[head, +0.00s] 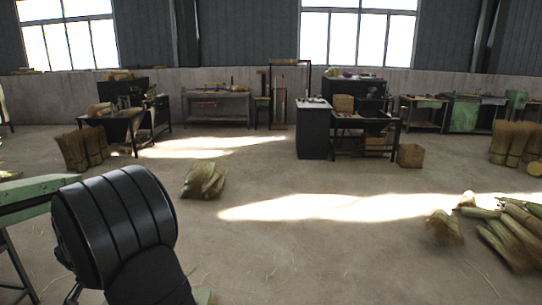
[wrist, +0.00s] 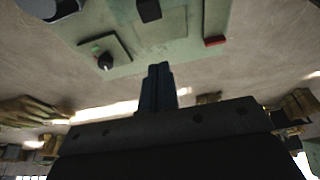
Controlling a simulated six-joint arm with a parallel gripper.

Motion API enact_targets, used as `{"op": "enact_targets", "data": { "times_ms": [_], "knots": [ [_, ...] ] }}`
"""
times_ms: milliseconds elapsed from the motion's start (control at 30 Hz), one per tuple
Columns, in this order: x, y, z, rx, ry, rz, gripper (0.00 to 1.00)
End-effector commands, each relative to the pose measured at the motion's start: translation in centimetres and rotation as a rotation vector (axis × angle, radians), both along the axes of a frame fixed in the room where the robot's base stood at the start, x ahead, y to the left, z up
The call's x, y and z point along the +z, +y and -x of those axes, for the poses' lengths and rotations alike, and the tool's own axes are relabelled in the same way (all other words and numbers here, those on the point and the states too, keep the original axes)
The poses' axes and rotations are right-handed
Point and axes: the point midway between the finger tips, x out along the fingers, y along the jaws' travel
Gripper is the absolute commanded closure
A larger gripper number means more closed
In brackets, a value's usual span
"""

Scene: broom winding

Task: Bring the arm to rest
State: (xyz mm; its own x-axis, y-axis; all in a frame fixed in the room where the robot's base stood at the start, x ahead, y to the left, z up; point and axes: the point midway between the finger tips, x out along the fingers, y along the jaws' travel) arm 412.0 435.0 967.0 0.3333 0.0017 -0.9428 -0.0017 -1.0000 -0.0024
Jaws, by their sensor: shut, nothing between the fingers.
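My gripper (wrist: 159,70) shows in the wrist view, with its two dark fingers together and nothing between them. It is clear of any object that I can make out. In the head view a black, ribbed part of my arm fills the lower left, and the gripper itself is not visible there.
In the head view a green bench (head: 35,192) stands at the left edge, close to my arm. A straw bundle (head: 204,180) lies mid-floor, and more bundles (head: 510,235) lie at right. A black cabinet (head: 313,130) and workbenches stand farther back. The middle floor is open.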

Motion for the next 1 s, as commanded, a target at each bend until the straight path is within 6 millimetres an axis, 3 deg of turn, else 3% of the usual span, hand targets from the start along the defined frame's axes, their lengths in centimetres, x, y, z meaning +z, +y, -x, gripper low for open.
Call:
{"op": "enact_targets", "data": {
  "times_ms": [200, 467, 800, 833, 1000],
  "knots": [
    [-4.2, 0.0, -1.0, 0.002, 0.002, 0.004, 1.0],
    [-4.0, 0.1, 1.9, 0.003, 0.003, 0.002, 1.0],
    [-4.0, 0.0, 2.3, 0.002, 0.003, 0.002, 1.0],
    [-4.0, 0.0, 2.3, 0.002, 0.003, 0.002, 0.98],
    [-4.0, 0.0, 2.3, 0.002, 0.003, 0.002, 0.65]
  ]
}}
